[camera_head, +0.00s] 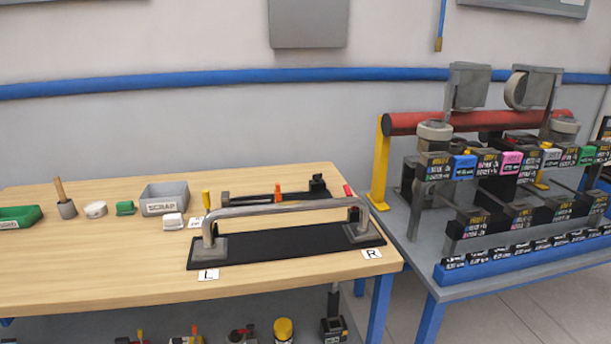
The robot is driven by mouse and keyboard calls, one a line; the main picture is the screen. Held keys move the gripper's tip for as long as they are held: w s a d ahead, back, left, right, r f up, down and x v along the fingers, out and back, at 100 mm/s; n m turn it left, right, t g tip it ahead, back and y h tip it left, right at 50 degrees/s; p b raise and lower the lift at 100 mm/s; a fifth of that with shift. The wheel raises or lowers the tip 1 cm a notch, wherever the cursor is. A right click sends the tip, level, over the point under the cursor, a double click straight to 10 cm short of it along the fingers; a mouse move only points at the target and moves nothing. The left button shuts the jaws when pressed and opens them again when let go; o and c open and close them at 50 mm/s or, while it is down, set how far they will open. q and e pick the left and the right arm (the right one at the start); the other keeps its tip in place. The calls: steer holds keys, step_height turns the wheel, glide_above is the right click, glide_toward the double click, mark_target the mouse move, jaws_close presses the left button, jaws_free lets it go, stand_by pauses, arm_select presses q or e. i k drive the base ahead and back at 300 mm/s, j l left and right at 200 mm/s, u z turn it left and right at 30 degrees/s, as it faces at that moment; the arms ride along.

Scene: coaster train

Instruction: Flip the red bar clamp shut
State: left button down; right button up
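A small red handle (349,191) stands at the right end of the grey metal bar (285,208), tilted a little. It looks like the red clamp's lever; the rest of the clamp is small and partly hidden behind the bar's end. The bar rests on a black base plate (285,246) on the wooden table, with a foot at each end. A yellow handle (206,200) stands upright at the bar's left end. Label L (208,275) lies by the left foot and label R (372,253) by the right foot. Neither of my grippers is in view.
Behind the bar lies a black tool with an orange upright (277,193). A grey SCRAP bin (165,200), a green tray (18,217) and small parts stand left. A rack with a thick red tube (410,122) stands right. The table's front left is clear.

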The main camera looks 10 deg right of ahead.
mark_target(346, 188)
steer(key=i+l, duration=0.25)
steer(key=l, duration=0.15)
steer(key=i+l, duration=0.25)
steer(key=l, duration=0.15)
steer(key=i+l, duration=0.25)
steer(key=l, duration=0.15)
steer(key=i+l, duration=0.25)
steer(key=l, duration=0.15)
